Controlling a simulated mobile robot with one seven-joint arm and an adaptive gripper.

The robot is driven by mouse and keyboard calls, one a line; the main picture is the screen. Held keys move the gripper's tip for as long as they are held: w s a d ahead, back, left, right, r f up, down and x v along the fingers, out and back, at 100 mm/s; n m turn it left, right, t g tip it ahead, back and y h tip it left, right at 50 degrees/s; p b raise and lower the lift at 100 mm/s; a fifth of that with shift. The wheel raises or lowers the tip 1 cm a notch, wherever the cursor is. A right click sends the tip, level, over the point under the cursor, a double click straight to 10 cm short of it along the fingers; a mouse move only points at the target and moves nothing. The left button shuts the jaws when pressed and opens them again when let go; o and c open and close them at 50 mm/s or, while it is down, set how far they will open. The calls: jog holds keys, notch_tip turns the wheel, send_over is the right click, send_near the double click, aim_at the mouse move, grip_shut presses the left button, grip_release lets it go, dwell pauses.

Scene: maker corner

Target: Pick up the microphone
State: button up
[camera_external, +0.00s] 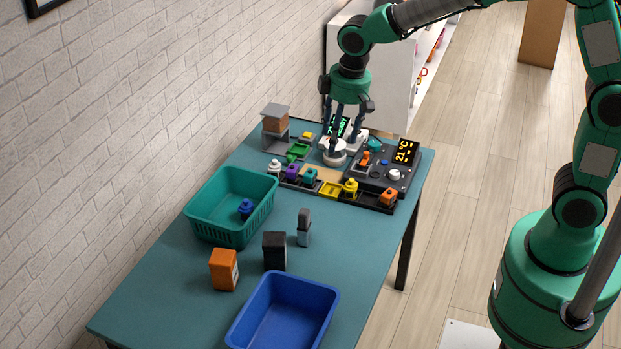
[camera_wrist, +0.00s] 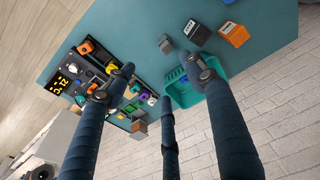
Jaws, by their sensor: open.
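A small upright grey object with a darker top (camera_external: 304,228), which may be the microphone, stands on the table to the right of a black box; I cannot tell its identity for sure. It also shows in the wrist view (camera_wrist: 166,45). My gripper (camera_external: 345,130) is at the far end of the table, pointing down, with its three fingers spread and nothing between them. It is above a round white item (camera_external: 334,158) near the electronics, well away from the grey object. In the wrist view the fingers (camera_wrist: 160,78) are apart.
A green basket (camera_external: 203,184) holds a blue item. A blue bin (camera_external: 328,294), an orange box (camera_external: 223,270) and the black box (camera_external: 274,250) stand nearer the camera. A dark tray (camera_external: 375,203) of small coloured parts and a console (camera_external: 381,177) crowd the far end. A brick wall borders the left.

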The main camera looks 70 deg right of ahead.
jog(key=g, duration=0.2)
send_over(304, 211)
notch_tip(304, 211, down, 18)
jog(key=shift+w+a, duration=0.1)
jog(key=shift+a, duration=0.2)
notch_tip(304, 211, down, 8)
jog(key=shift+f+b, duration=0.2)
jog(key=shift+b, duration=0.15)
jog(key=shift+f, duration=0.15)
jog(key=shift+d+f+b, duration=0.15)
jog(key=shift+f+b, duration=0.1)
jog(key=shift+f, duration=1)
jog(key=shift+d+f+b, duration=0.1)
jog(key=shift+f+b, duration=0.1)
jog(key=shift+f, duration=1.05)
